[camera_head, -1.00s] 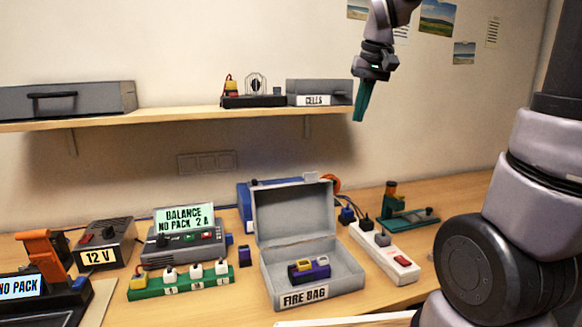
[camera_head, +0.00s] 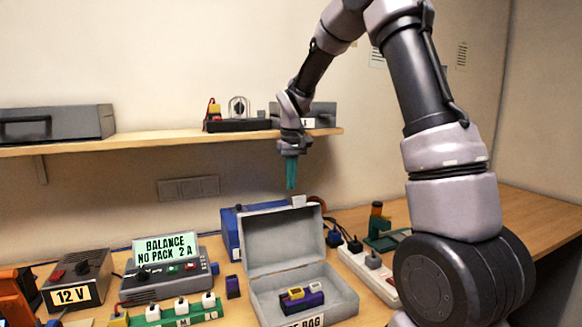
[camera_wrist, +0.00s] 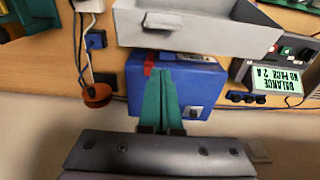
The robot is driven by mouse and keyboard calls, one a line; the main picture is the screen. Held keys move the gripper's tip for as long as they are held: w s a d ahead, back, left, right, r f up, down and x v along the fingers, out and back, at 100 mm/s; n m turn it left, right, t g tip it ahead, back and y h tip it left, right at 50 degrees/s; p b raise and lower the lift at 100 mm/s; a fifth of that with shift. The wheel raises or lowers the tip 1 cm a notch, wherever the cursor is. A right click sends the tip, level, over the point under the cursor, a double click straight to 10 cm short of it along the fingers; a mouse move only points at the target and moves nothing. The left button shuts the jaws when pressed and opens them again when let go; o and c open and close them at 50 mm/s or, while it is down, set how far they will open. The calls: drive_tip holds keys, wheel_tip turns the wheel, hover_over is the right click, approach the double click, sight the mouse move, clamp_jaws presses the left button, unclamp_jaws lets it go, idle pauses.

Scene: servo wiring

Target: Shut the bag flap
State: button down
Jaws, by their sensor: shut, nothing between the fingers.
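The grey fire bag (camera_head: 345,303) stands on the table with its flap (camera_head: 284,243) open and upright at the back. A small tab (camera_head: 298,201) shows on the flap's top edge. A purple pack with a yellow connector (camera_head: 301,296) lies inside. My gripper (camera_head: 291,187) is shut and empty, pointing down just above and behind the flap's top edge, apart from it as far as I can tell. In the wrist view the teal fingers (camera_wrist: 165,72) are together over a blue box (camera_wrist: 205,78), with the flap (camera_wrist: 190,30) beyond.
The blue box stands behind the bag. A balance charger (camera_head: 165,282) and a green strip (camera_head: 180,313) are left of it. A white power strip (camera_head: 368,275) with plugs and cables is close on the right. A shelf (camera_head: 130,144) runs behind, near my gripper's height.

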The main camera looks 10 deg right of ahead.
drive_tip(key=shift+s+d+f, duration=0.15)
drive_tip(key=shift+s+f, duration=0.1)
drive_tip(key=shift+s, duration=0.35)
drive_tip(key=shift+s+d+f, duration=0.1)
drive_tip(key=shift+s+f, duration=0.1)
drive_tip(key=shift+s, duration=0.4)
drive_tip(key=shift+s+d+f, duration=0.15)
drive_tip(key=shift+s+f, duration=0.1)
drive_tip(key=shift+s, duration=0.35)
